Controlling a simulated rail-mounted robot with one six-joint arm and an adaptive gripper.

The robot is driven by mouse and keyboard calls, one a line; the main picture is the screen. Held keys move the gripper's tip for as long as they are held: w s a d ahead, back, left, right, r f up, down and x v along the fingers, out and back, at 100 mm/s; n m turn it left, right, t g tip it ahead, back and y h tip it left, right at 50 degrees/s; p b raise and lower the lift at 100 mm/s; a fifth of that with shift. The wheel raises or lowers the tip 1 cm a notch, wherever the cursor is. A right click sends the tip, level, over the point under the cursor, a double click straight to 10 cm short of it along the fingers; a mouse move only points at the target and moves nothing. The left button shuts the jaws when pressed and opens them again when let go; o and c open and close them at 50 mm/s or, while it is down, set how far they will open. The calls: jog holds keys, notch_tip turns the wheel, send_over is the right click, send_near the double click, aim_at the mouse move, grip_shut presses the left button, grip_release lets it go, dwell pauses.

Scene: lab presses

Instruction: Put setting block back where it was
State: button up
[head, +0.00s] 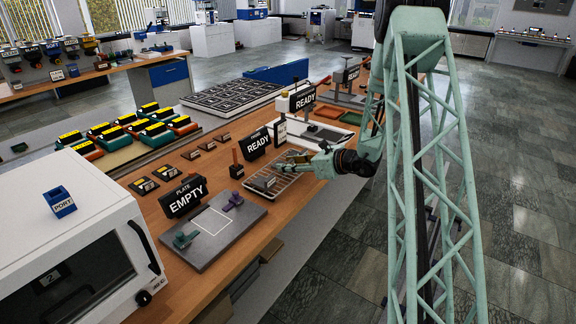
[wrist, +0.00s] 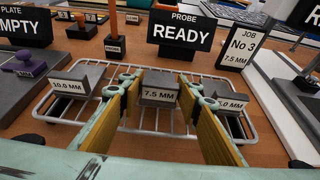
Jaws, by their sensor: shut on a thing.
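The grey setting block labelled 7.5 MM (wrist: 159,92) sits between the yellow pads of my gripper (wrist: 160,84), at the middle of a wire rack (wrist: 62,104). My gripper is shut on it; whether the block touches the rack is hard to tell. A block labelled 10.0 MM (wrist: 72,84) is on the rack to the left. Another block (wrist: 232,103), its label partly hidden by a finger, is to the right. In the head view my gripper (head: 299,156) is low over the rack (head: 284,184), and the held block is too small to make out.
A PLATE EMPTY sign (head: 186,197) and a grey plate (head: 235,237) with purple and green pieces are nearer the white cabinet (head: 75,225). A grey-and-white station (wrist: 290,95) stands close on the right.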

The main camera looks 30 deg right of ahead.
jog(key=shift+f, duration=0.1)
jog(key=o, duration=1.1)
jog(key=shift+c, duration=0.2)
jog(key=p+v, duration=0.1)
jog(key=v, duration=1.1)
jog(key=shift+p, duration=0.3)
